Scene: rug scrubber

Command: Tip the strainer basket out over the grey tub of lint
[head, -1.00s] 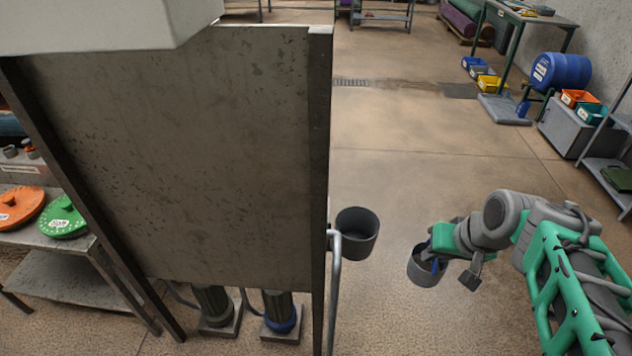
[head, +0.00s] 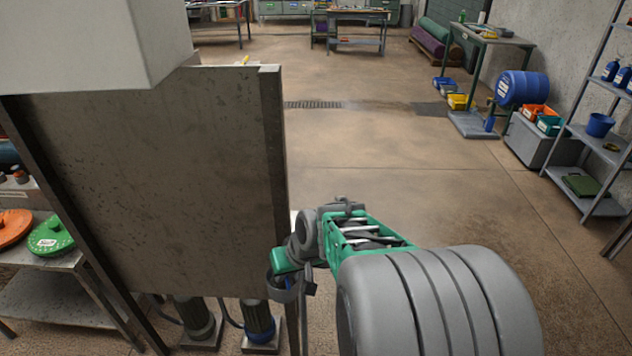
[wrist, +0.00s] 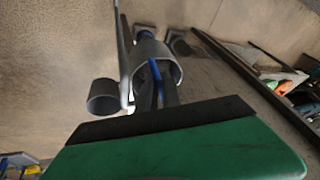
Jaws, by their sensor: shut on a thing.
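My gripper (head: 292,286) is shut on the blue handle of the grey strainer basket (head: 280,294), low beside the right edge of the big metal panel. In the wrist view the basket (wrist: 152,48) sits just past the fingers, its rim turned towards the camera and the blue handle (wrist: 155,70) between the fingers. I cannot see what is in it. The grey tub (wrist: 103,97) shows left of the basket in the wrist view, apart from it in the picture. In the head view the tub is hidden.
The stained metal panel (head: 160,185) stands close to the basket. A grey pipe (wrist: 124,60) runs between basket and tub in the wrist view. Two motor-like cylinders, one with a blue band (head: 259,322), stand below the panel. The floor to the right (head: 400,190) is clear.

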